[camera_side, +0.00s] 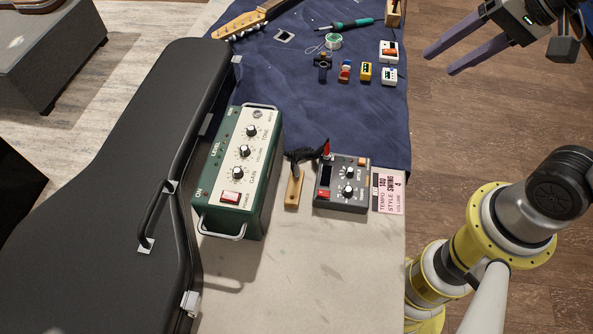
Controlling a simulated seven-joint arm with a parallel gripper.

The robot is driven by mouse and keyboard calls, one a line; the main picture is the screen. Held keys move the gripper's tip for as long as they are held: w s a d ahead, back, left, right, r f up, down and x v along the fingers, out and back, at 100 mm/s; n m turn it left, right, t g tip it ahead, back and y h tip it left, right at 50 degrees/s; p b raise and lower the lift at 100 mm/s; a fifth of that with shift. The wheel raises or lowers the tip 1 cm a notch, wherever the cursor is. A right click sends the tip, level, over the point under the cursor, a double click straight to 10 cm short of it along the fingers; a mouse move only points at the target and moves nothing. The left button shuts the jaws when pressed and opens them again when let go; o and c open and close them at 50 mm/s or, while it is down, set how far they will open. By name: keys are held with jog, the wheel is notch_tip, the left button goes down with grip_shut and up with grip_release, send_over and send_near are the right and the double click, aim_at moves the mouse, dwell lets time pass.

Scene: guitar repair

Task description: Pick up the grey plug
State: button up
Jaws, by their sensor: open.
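My gripper (442,61) is at the upper right, high over the floor to the right of the bench, with its two fingers apart and nothing between them. A black cable (303,156) is bunched on the bench between the green amplifier and the dark pedal, at the top of a small wooden block (293,190). A red piece (326,149) shows at the cable's right end, by the top edge of the pedal. I cannot clearly make out a grey plug; it may be small or hidden among the cable. My gripper is well away from the cable.
A green amplifier (251,190) and a dark pedal (343,186) flank the block. A pink card (389,192) lies at the bench's right edge. A black guitar case (105,190) fills the left. Small pedals and tools lie on the blue cloth (290,70). The front bench (310,280) is clear.

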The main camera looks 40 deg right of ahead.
jog(key=w+a+f+m+g+y, duration=0.2)
jog(key=w+a+f+m, duration=0.3)
jog(key=w, duration=0.3)
jog(key=m+g+y, duration=0.1)
jog(key=m+g, duration=0.3)
jog(key=m, duration=0.1)
send_over(298, 166)
jog(key=d, duration=0.3)
notch_tip(298, 166, down, 21)
jog(key=shift+x, duration=2.9)
jog(key=shift+d, duration=0.15)
grip_shut()
